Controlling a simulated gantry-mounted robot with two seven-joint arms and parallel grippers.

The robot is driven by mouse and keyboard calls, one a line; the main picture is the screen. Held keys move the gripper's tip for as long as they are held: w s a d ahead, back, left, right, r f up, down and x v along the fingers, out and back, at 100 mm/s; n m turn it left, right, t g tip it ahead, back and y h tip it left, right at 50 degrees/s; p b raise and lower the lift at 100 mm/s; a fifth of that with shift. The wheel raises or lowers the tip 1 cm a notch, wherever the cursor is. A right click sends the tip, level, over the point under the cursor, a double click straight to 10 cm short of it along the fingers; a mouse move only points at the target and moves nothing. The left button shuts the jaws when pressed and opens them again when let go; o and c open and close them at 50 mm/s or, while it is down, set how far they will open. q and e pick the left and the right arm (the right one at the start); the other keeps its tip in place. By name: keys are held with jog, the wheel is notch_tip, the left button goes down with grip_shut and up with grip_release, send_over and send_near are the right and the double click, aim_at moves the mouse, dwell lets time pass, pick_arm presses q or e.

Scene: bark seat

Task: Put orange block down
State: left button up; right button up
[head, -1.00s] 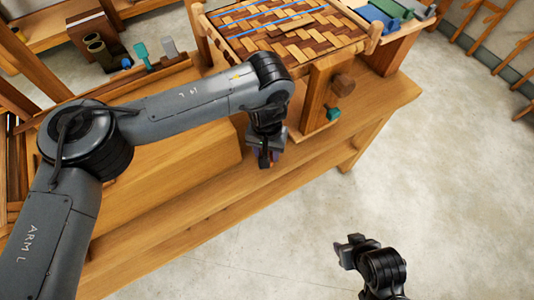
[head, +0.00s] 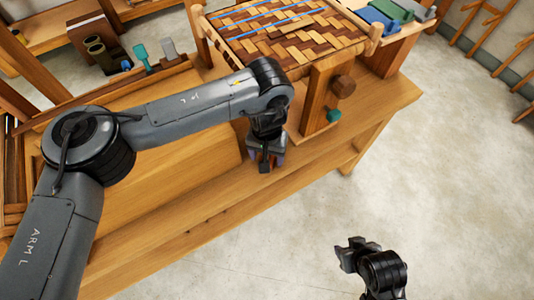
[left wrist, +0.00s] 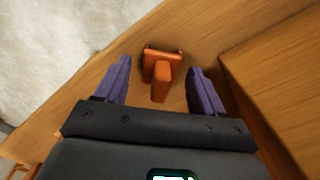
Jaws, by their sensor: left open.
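The orange block (left wrist: 163,66) rests on the wooden bench top in the left wrist view. It has a wider bar at one end and a narrower stem. My left gripper (left wrist: 158,88) is open, with one purple finger on each side of the block and a visible gap to both. In the head view my left gripper (head: 266,160) is low over the front part of the bench and hides the block. My right gripper (head: 350,252) hangs over the floor, away from the bench; its jaws are too unclear to read.
The wooden bench (head: 215,200) has bare room along its front. A raised wooden slab (head: 170,165) lies left of the left gripper. A woven-top seat (head: 285,35) stands behind, with a wooden vise-like part (head: 320,95) near it. Tools (head: 145,55) stand at the back left.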

pick_arm(q)
notch_tip(320, 180, up, 12)
jog(key=p, duration=0.5)
jog(key=shift+r+p, duration=0.15)
jog(key=shift+p, duration=0.15)
